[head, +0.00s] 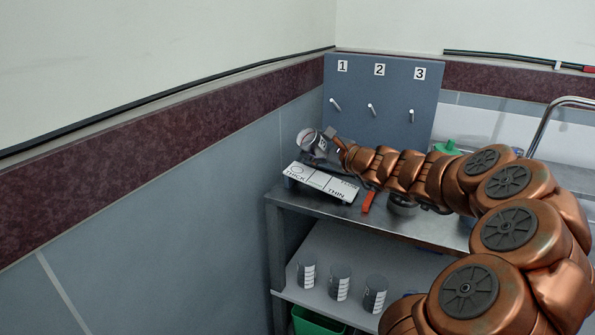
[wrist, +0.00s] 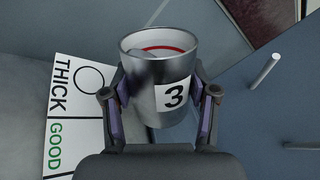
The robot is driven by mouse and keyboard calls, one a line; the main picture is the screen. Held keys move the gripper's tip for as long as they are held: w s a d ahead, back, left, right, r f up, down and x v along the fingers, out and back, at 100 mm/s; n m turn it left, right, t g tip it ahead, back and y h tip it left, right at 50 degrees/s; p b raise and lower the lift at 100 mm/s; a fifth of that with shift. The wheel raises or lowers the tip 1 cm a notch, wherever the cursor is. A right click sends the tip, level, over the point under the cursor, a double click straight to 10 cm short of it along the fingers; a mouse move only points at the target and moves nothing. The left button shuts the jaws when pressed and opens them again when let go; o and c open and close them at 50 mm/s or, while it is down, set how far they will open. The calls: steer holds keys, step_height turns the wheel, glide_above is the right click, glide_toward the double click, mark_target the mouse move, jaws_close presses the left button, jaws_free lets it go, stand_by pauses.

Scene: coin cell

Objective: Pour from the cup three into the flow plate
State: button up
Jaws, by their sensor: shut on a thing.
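My gripper (wrist: 160,98) is shut on cup three (wrist: 144,88), a metal cup with a white label "3". In the head view, cup three (head: 307,143) is held tilted in the air over the far left end of the flow plate. The flow plate (head: 320,183) is a white board marked "THICK" and "THIN", lying on the upper shelf at the left. In the wrist view the flow plate (wrist: 66,150) shows a circle, "THICK" and a green "GOOD". A red line and a grey shape show inside the cup. I cannot tell whether anything flows out.
A blue-grey panel (head: 385,85) with pegs numbered 1, 2 and 3 stands behind. A red-orange strip (head: 368,201) lies right of the plate. A green bin (head: 315,322) is below. A wall closes the left side.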

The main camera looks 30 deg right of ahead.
steer(key=shift+r+n+b, duration=0.2)
steer(key=shift+n+b, duration=0.2)
steer(key=shift+b, duration=0.05)
stand_by(0.7)
steer(key=shift+a+f+n+h+b, duration=0.1)
steer(key=shift+f+n+h+b, duration=0.25)
steer(key=shift+n+b, duration=0.85)
stand_by(1.6)
steer(key=shift+m, duration=0.4)
steer(key=r+m+p, duration=0.1)
steer(key=p, duration=0.2)
steer(key=shift+r, duration=0.3)
steer(key=shift+f+m, duration=0.3)
steer(key=shift+f, duration=0.1)
steer(key=shift+m+p, duration=0.35)
steer(key=shift+m, duration=0.05)
